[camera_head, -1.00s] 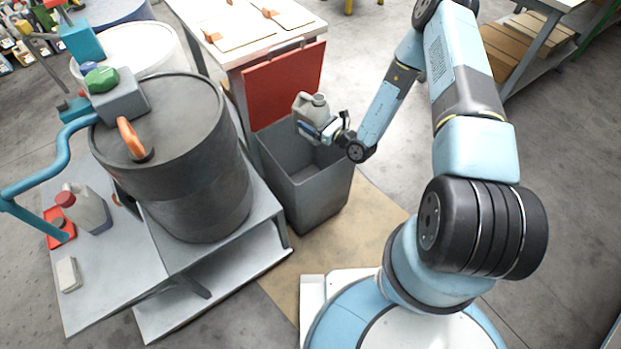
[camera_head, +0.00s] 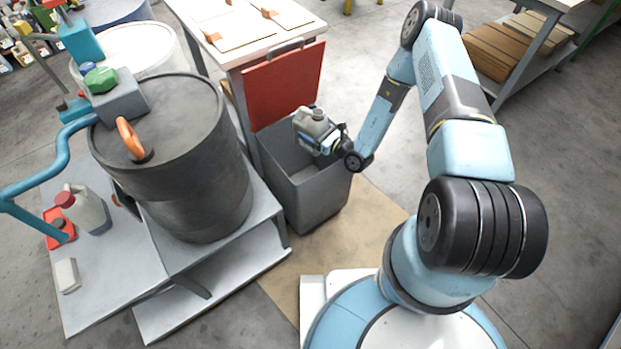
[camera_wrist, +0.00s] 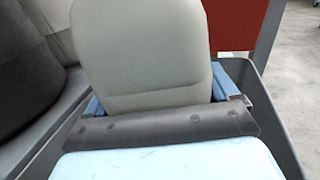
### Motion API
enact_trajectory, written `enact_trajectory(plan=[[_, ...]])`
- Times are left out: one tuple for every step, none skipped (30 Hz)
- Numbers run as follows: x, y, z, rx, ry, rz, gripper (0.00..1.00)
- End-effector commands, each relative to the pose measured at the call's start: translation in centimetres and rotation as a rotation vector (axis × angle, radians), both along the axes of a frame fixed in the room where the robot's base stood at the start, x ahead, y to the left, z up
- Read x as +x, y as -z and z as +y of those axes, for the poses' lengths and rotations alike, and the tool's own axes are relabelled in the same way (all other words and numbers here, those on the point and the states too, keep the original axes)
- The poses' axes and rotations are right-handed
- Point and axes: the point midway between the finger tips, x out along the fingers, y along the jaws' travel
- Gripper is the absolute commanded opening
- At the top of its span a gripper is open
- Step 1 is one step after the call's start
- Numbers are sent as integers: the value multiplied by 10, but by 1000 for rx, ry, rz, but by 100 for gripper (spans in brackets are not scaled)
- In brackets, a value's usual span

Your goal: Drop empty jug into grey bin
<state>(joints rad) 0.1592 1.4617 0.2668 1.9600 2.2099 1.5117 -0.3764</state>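The grey-beige jug (camera_head: 309,124) is held at the mouth of the grey bin (camera_head: 308,192), roughly upright with a slight tilt. My gripper (camera_head: 322,138) is shut on the jug, with a blue finger on either side of it in the wrist view (camera_wrist: 160,95). The jug (camera_wrist: 140,50) fills the upper middle of the wrist view. The bin's red lid (camera_head: 285,85) stands open behind the jug. The bin's inside is partly visible below the jug, and its floor is hidden.
A large dark drum (camera_head: 185,160) stands left of the bin on a grey platform (camera_head: 115,285). Another jug with a red cap (camera_head: 88,208) stands on that platform. A white-topped table (camera_head: 245,50) is behind the lid. Open floor lies to the right.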

Motion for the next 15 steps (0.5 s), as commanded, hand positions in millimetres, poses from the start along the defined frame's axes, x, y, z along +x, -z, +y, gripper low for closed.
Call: enact_trajectory(plan=[[0,0,0,0,0,0,92],[0,0,0,0,0,0,95],[0,0,0,0,0,0,99],[0,0,0,0,0,0,100],[0,0,0,0,0,0,100],[0,0,0,0,0,0,100],[0,0,0,0,0,0,100],[0,0,0,0,0,0,100],[0,0,0,0,0,0,100],[0,0,0,-1,0,1,100],[-1,0,-1,-1,0,1,100],[-2,0,-2,-1,0,1,100],[-3,0,-3,-1,0,1,100],[-5,0,-5,-1,0,1,100],[-7,0,-8,-1,0,1,100]])
